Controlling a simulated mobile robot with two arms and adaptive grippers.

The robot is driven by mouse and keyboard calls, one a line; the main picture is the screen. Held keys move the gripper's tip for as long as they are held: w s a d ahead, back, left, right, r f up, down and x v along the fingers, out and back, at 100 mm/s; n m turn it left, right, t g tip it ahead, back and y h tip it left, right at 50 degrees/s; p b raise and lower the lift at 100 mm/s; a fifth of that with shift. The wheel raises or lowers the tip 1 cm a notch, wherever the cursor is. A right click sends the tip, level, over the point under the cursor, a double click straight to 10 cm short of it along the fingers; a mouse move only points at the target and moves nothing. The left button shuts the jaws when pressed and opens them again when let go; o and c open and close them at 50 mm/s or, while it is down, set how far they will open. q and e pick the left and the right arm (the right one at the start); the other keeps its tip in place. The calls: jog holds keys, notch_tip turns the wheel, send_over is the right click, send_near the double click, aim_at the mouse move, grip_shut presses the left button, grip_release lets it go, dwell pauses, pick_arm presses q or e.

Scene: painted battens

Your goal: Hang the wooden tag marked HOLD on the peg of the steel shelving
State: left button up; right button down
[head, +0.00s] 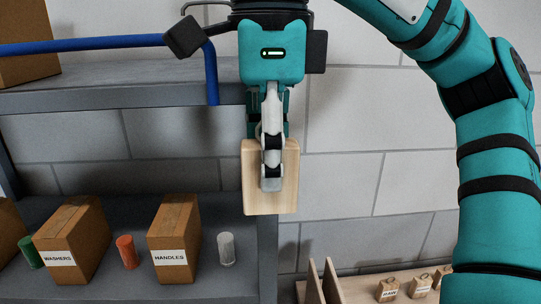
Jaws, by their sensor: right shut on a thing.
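My right gripper (271,178) comes down from the top in the head view and is shut on a pale wooden tag (252,185). The tag hangs upright, in front of the right end of the steel shelving (130,97) in the picture. The fingers cover its middle, and I see no lettering on the part that shows. I cannot make out the peg; the gripper and tag may hide it. My left gripper is not in view.
Boxes marked WASHERS (72,240) and HANDLES (174,240) stand on the lower shelf with small coloured cylinders. A blue rail (85,45) crosses the upper left. Small wooden tags (388,290) lie on a wooden surface at lower right.

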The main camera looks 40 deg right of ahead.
jog(key=shift+w+d+f, duration=0.1)
jog(key=shift+w+f, duration=0.05)
jog(key=c, duration=1)
grip_release()
jog(key=shift+o, duration=0.2)
jog(key=shift+s+a+r, duration=0.1)
jog(key=shift+s+r, duration=0.1)
jog(key=shift+r, duration=1.9)
jog(key=shift+s+a+r, duration=0.1)
jog(key=shift+s+r, duration=0.05)
jog(key=shift+r, duration=1.9)
jog(key=shift+r, duration=0.15)
